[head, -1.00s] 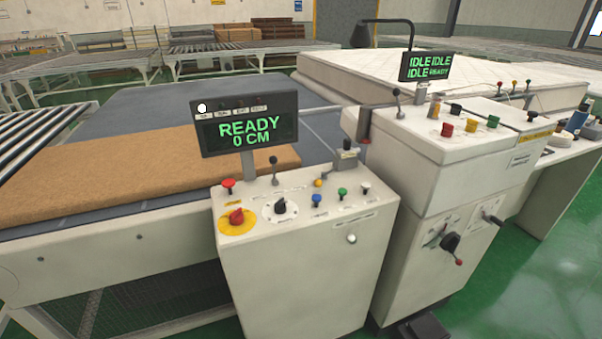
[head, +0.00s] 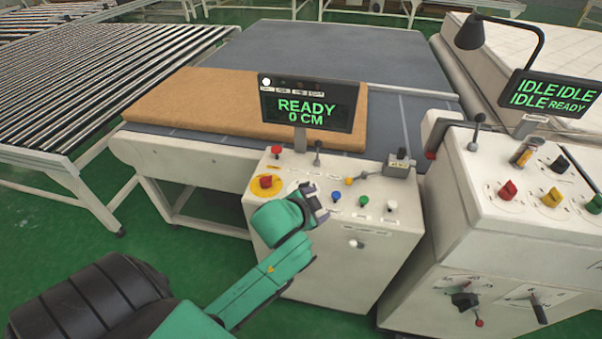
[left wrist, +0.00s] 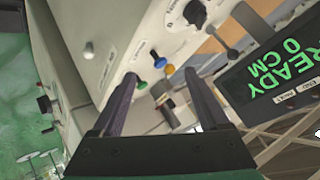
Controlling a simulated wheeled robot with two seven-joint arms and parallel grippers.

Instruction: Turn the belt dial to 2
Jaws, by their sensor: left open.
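The console (head: 330,255) carries a display (head: 309,104) reading READY 0 CM. My left gripper (head: 318,203) is over the left middle of the console top and covers the black dial there. In the left wrist view the black dial (left wrist: 195,13) shows on its white plate at the top edge; I cannot read its setting or label. The left gripper (left wrist: 163,82) is open and empty, its two fingers apart, with the dial beyond and right of the fingertips. My right gripper is not in view.
A red knob on a yellow disc (head: 266,183) is left of the gripper. A blue button (head: 336,197), green button (head: 364,201) and white button (head: 391,206) stand to its right, with a lever (head: 318,152) behind. A second console (head: 500,230) stands at right.

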